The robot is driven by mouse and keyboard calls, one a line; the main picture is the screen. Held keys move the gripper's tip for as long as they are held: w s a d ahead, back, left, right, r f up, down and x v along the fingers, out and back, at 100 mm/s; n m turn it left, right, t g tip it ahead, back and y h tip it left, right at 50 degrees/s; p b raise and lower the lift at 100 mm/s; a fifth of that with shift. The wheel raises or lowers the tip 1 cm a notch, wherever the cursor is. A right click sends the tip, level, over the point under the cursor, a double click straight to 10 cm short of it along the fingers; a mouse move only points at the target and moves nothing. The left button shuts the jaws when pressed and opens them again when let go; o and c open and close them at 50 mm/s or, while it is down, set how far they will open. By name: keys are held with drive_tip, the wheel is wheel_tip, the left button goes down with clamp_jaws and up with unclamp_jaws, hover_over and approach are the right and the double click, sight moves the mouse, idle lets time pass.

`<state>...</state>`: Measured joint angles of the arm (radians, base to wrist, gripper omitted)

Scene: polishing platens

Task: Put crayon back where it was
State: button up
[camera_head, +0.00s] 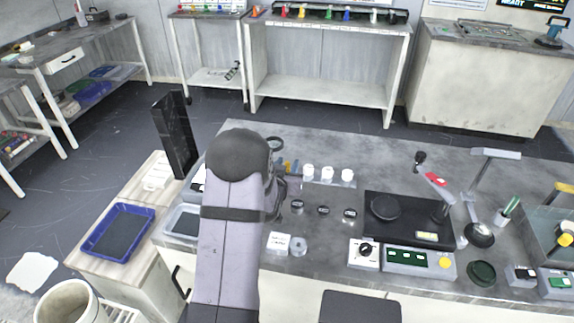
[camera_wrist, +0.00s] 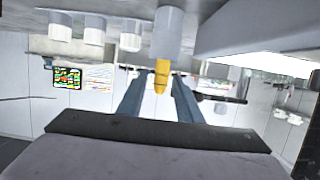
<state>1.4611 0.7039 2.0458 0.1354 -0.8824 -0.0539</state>
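A small yellow stick-shaped piece (camera_wrist: 161,77), which may be the crayon, shows between the fingers of my gripper (camera_wrist: 157,84) in the wrist view. It lines up with a grey cylinder (camera_wrist: 168,32); I cannot tell whether it sits in that cylinder. The fingers are apart, with gaps on both sides of the yellow piece, so my gripper looks open. In the head view, a yellow-orange bit (camera_head: 292,167) shows beside my arm near the white cups. My arm hides most of the gripper there.
White cups (camera_head: 327,173) stand in a row just right of my gripper, with small black pieces (camera_head: 323,210) in front. A black scale (camera_head: 385,208) lies farther right. A tall black slab (camera_head: 174,135) and a blue tray (camera_head: 119,229) are at left.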

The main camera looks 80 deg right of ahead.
drive_tip(key=shift+r, duration=0.2)
drive_tip(key=v, duration=1.2)
drive_tip(key=shift+b, duration=0.35)
